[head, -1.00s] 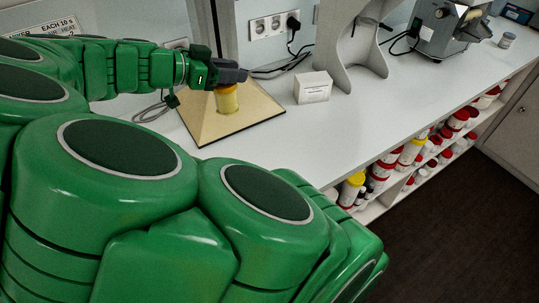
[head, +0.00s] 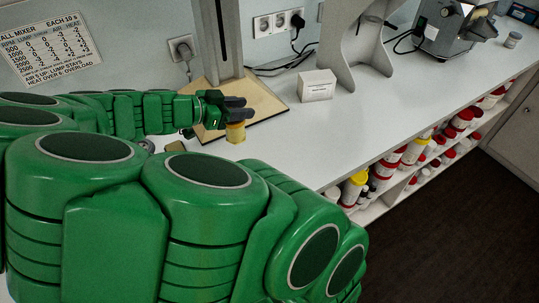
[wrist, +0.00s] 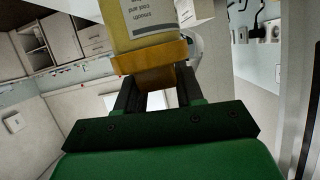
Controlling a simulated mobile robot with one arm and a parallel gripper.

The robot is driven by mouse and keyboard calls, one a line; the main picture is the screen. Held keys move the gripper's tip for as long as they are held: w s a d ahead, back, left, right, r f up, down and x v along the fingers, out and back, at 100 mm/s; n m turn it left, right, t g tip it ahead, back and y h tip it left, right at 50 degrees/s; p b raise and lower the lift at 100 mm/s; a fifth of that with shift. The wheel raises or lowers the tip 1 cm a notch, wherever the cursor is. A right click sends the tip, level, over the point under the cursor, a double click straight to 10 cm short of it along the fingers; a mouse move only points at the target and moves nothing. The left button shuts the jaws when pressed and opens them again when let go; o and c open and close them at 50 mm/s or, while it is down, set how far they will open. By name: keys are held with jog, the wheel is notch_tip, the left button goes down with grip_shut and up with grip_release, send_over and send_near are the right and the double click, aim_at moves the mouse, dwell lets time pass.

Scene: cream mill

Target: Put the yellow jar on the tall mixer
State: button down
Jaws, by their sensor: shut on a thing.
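My gripper (head: 236,109) is shut on the yellow jar (head: 236,132). In the wrist view the gripper's fingers (wrist: 157,88) flank the jar's amber end, and the jar's yellow body (wrist: 120,22) carries a white label that reads upside down. The tall mixer has a pale wooden base plate (head: 262,103) and an upright column (head: 219,42). In the head view the jar overlaps the plate's front edge. I cannot tell whether the jar touches anything beneath it. My arm hides the left part of the plate.
A small white box (head: 317,86) stands right of the plate, beside a grey stand (head: 345,45). A grey machine (head: 450,35) and a small jar (head: 512,40) are farther right. Red- and yellow-lidded jars fill the shelf below the worktop (head: 390,108). A mixer chart (head: 50,48) hangs at left.

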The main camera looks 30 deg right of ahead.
aim_at(242, 130)
jog(key=shift+f, duration=3.95)
jog(key=c, duration=0.7)
grip_release()
jog(key=shift+f, duration=0.1)
jog(key=v, duration=1.2)
